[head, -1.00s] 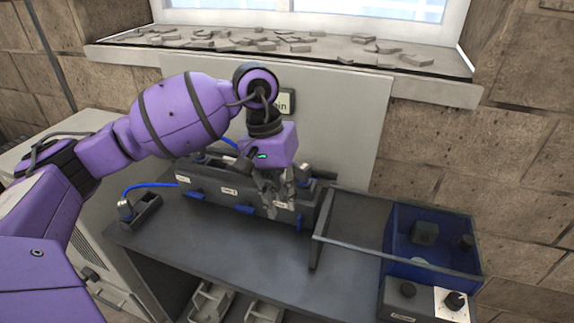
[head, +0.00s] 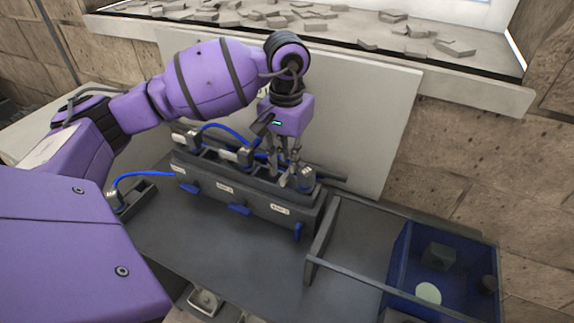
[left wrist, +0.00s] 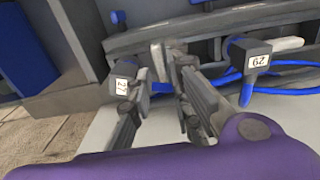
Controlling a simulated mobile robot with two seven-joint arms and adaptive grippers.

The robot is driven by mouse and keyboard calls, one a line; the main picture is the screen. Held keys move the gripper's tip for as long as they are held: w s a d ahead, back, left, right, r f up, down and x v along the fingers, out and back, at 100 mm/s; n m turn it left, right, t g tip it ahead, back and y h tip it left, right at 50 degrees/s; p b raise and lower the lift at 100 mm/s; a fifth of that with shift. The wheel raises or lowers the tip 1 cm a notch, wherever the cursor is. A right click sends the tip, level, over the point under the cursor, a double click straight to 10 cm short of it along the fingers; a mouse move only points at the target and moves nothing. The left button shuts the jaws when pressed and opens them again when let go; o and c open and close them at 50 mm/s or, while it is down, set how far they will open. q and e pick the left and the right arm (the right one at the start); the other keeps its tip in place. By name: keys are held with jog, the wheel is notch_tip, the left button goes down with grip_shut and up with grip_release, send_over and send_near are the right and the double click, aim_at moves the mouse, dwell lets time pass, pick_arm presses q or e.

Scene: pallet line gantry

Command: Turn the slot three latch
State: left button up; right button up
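The slot rack (head: 250,200) stands on the bench, with blue latches along its front face. The slot three latch (head: 298,231), at the right end, points downward, while the other two latches (head: 239,209) (head: 190,187) lie flatter. A plug with a white label (head: 307,178) sits at the right end of the rack top; it shows as 27 in the left wrist view (left wrist: 125,85). My left gripper (head: 284,181) is over the rack top just left of that plug, fingers apart and pointing down. Whether a finger touches the plug is unclear. My right gripper is out of view.
A plug labelled 29 (left wrist: 258,60) and blue cables are on the rack's other side. A loose plug stands in a holder (head: 130,197) at left. A blue bin (head: 400,265) sits at the right behind a grey rail (head: 322,245). The bench front (head: 220,250) is clear.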

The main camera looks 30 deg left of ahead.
aim_at(287, 172)
pick_arm(q)
notch_tip(287, 172, down, 2)
jog(key=shift+w+f, duration=0.15)
jog(key=shift+f, duration=0.45)
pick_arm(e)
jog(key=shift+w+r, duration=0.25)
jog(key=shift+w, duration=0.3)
pick_arm(q)
grip_shut()
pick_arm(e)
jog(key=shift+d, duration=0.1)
